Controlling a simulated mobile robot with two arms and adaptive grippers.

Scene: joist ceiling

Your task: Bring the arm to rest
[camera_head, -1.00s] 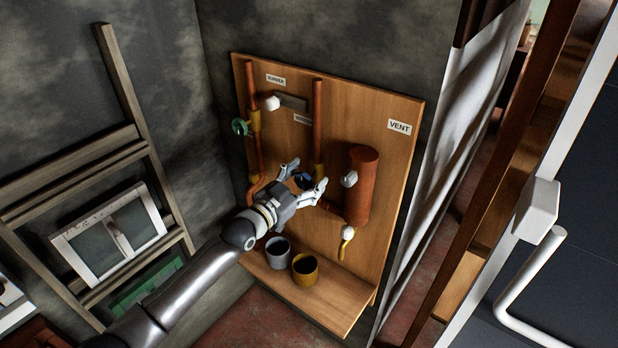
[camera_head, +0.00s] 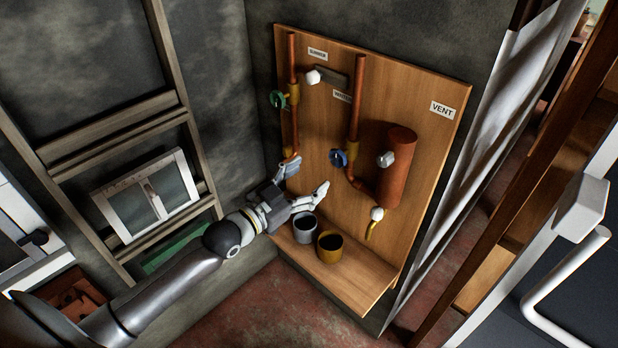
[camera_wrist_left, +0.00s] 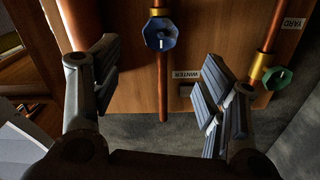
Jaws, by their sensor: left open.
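My left arm comes in from the lower left in the head view. Its gripper (camera_head: 306,180) is open and empty, in front of the lower left part of a wooden pipe board (camera_head: 440,150). Its fingers stand wide apart in the wrist view (camera_wrist_left: 160,85), with nothing between them but the board and a pipe behind. The blue valve handle (camera_head: 338,158) on the middle pipe is right of the gripper and clear of it; a blue handle also shows in the wrist view (camera_wrist_left: 160,33). My right gripper is out of view.
A grey cup (camera_head: 304,229) and a yellow cup (camera_head: 330,248) stand on the board's shelf, close below the gripper. A green handle (camera_head: 278,99), a copper cylinder (camera_head: 397,165) and its white knobs stick out. A wooden frame (camera_head: 110,125) stands left; a curtain (camera_head: 480,150) hangs right.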

